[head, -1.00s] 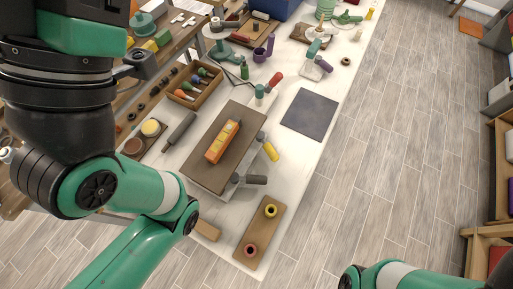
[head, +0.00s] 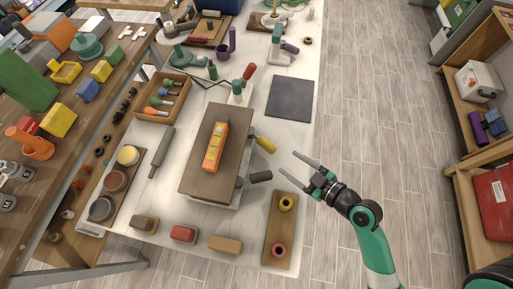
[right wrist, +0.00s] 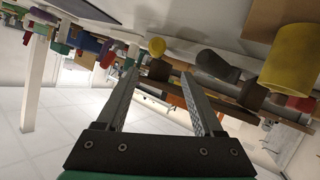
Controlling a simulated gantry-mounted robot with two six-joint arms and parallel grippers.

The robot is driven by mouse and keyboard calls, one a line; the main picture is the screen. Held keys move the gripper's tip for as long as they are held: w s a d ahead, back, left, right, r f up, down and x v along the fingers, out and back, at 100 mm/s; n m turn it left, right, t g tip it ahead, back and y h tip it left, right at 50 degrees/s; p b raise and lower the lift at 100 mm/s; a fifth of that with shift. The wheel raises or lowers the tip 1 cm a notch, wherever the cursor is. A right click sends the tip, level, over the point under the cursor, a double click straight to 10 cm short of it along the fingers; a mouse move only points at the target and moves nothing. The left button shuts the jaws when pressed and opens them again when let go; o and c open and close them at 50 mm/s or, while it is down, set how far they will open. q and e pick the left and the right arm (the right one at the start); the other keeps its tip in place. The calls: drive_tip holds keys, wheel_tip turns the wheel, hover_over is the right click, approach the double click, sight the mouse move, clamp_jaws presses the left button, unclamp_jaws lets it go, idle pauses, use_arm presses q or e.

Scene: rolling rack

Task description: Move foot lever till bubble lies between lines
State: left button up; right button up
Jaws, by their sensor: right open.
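An orange spirit level (head: 215,150) lies on a brown board (head: 197,176) on the workbench; its bubble and lines are too small to read. Levers stick out around the board: a red handle (head: 249,71) at the far end, a yellow handle (head: 266,145) on the right side and a dark grey handle (head: 261,176) at the near right. My right gripper (head: 287,160) is open and empty, right of the yellow and dark grey handles and apart from both. In the right wrist view the dark grey handle (right wrist: 217,66) shows beyond the open fingers (right wrist: 158,75). My left gripper is out of view.
A brown strip with a yellow ring (head: 286,203) and a red ring (head: 278,250) lies at the near right edge. A dark square mat (head: 290,98) lies right of the board. A roller (head: 162,152) and tool tray (head: 163,100) lie left. Floor right of the bench is clear.

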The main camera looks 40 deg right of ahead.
sight(272, 148)
drive_tip(key=shift+d+f, duration=0.1)
drive_tip(key=shift+d, duration=0.15)
drive_tip(key=x, duration=1.1)
drive_tip(key=shift+w, duration=0.35)
clamp_jaws()
idle(0.6)
